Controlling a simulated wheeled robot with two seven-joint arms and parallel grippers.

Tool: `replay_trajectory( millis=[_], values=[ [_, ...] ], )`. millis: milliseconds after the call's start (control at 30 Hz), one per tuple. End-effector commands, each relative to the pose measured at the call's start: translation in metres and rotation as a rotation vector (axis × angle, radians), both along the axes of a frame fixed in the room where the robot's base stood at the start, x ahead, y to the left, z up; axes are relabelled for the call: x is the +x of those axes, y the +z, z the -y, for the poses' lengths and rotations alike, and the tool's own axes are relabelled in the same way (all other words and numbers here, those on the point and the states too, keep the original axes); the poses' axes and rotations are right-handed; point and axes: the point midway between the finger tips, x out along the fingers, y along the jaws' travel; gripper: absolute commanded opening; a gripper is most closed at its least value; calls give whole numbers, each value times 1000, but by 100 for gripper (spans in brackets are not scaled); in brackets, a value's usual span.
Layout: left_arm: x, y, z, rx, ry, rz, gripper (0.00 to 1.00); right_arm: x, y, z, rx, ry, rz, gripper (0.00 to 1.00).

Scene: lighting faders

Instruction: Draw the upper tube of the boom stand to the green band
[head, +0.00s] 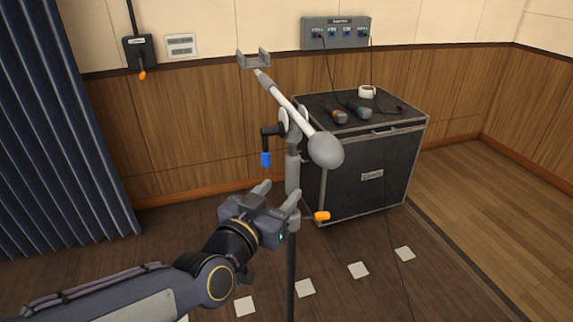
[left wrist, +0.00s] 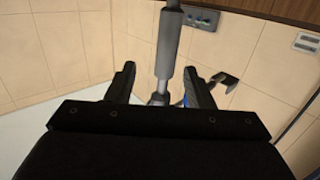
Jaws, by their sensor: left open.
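The boom stand's upright (head: 292,172) stands left of the black case, with a thick grey sleeve above a thin dark lower tube (head: 291,265). Its tilted boom (head: 290,107) has a cradle at the upper left and a grey counterweight (head: 325,150) at the lower right. A blue-handled crank (head: 266,159) and an orange knob (head: 321,216) stick out from it. My left gripper (head: 280,190) is open and empty at the upright, below the blue handle. In the left wrist view the grey tube (left wrist: 167,60) shows between the open fingers (left wrist: 158,75); contact cannot be told. I see no green band.
The black case (head: 365,175) stands behind the stand to the right, with microphones and a tape roll (head: 367,92) on top. A socket panel (head: 336,33) is on the wall. Blue curtains (head: 55,120) hang at left. White floor squares (head: 305,288) lie near the stand.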

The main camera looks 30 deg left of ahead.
Motion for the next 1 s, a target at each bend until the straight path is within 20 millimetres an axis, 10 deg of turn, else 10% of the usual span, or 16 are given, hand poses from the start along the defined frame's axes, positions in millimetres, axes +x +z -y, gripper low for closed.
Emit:
replay_trajectory(
  millis=[1000],
  values=[
    [79,4,-10,21,23,47,48,0,-8,0,0,0,1,36]
  ],
)
